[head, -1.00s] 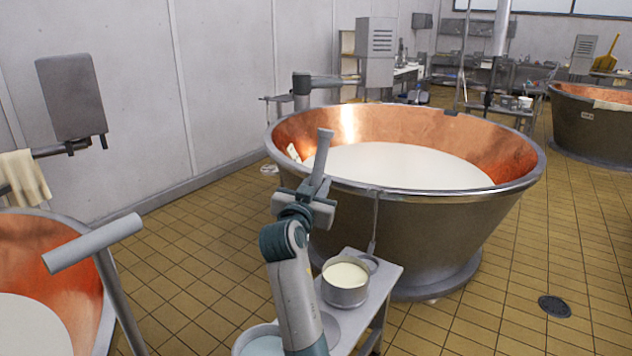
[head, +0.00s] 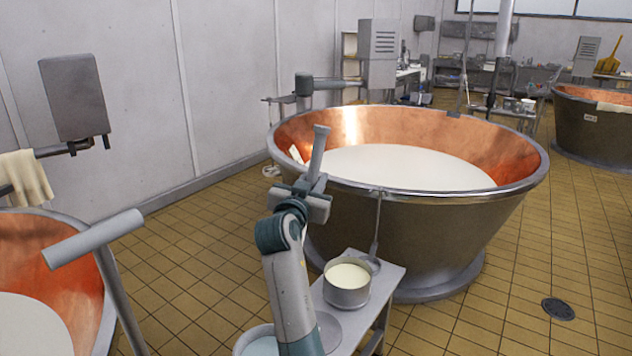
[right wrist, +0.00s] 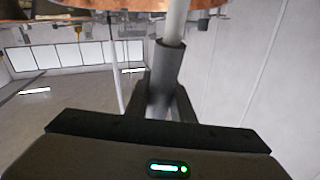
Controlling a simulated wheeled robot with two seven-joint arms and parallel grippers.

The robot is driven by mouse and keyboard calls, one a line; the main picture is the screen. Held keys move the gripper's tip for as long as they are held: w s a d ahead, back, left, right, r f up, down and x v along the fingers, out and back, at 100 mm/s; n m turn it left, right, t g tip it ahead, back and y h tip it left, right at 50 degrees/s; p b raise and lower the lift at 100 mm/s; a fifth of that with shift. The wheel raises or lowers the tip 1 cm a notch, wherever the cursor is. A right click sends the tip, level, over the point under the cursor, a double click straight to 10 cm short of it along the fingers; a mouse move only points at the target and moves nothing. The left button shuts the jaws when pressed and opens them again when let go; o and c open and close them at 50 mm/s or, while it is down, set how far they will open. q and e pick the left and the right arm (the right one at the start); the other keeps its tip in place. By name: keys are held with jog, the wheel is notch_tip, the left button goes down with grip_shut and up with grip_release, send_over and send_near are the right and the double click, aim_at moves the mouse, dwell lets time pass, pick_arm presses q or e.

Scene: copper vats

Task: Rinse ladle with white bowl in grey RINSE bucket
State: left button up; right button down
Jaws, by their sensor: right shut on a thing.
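My right gripper (head: 308,194) is shut on a grey handle (head: 318,152), which points up and tilts slightly. In the right wrist view the same handle (right wrist: 166,75) sits between the fingers, with a thinner pale rod (right wrist: 175,22) running on from it. No bowl shows on the held tool, so I cannot tell what its far end looks like. A round bucket (head: 243,346) with pale bluish liquid is at the bottom edge, partly hidden by my right arm. No RINSE label is readable. My left gripper is not in view.
A small stand (head: 393,282) holds a metal pot (head: 347,296) of cream liquid. A thin rod (head: 377,225) hangs from the rim of the large copper vat (head: 420,235). Another copper vat (head: 75,260) and a grey T-shaped bar (head: 95,238) are at left.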

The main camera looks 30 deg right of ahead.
jog(key=shift+s, duration=0.15)
jog(key=shift+s+d+p, duration=0.15)
jog(key=shift+s+p, duration=0.2)
jog(key=shift+s, duration=0.5)
